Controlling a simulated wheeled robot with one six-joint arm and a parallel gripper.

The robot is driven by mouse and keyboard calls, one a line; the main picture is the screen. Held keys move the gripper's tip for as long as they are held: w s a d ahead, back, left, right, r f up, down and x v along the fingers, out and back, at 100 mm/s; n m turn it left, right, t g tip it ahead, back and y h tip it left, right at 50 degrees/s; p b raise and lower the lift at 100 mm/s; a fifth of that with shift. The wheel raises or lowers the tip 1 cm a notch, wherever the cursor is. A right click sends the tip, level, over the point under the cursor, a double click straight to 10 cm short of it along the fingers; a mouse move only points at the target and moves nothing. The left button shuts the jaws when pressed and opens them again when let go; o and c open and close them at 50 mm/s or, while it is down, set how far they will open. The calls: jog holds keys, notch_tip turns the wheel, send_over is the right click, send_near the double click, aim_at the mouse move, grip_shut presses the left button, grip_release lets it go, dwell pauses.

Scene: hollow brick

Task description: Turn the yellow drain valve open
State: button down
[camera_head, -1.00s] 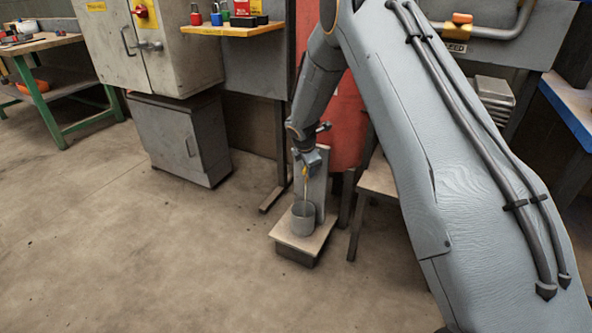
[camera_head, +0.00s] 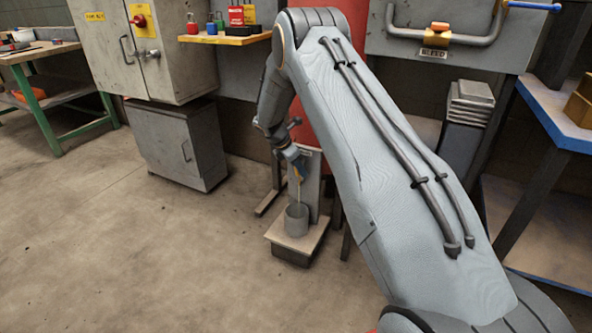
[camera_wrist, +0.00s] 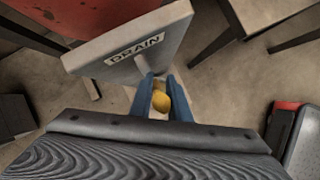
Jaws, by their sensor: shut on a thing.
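The yellow drain valve handle (camera_wrist: 160,102) sits between the two blue fingers of my gripper (camera_wrist: 161,98) in the wrist view, and the fingers are shut on it. It joins a grey panel (camera_wrist: 185,28) labelled DRAIN. In the head view my gripper (camera_head: 293,155) is at the top of the upright panel, with a bit of yellow (camera_head: 299,171) under it. A thin yellowish line runs down from there towards a grey bucket (camera_head: 297,220) on a low stand (camera_head: 283,240). The handle's far end and its exact angle are hard to make out.
A grey pipe (camera_head: 405,33) with an orange part and a BLEED label is on the wall at upper right. A blue-edged shelf (camera_head: 560,125) stands at the right. A grey cabinet (camera_head: 175,145) stands left of the stand. The floor in front is clear.

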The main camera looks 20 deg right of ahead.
jog(key=c, duration=1.8)
grip_release()
jog(key=shift+f, duration=0.1)
jog(key=shift+c, duration=0.2)
jog(key=p+v, duration=0.1)
jog(key=v, duration=0.7)
jog(key=shift+p, duration=0.4)
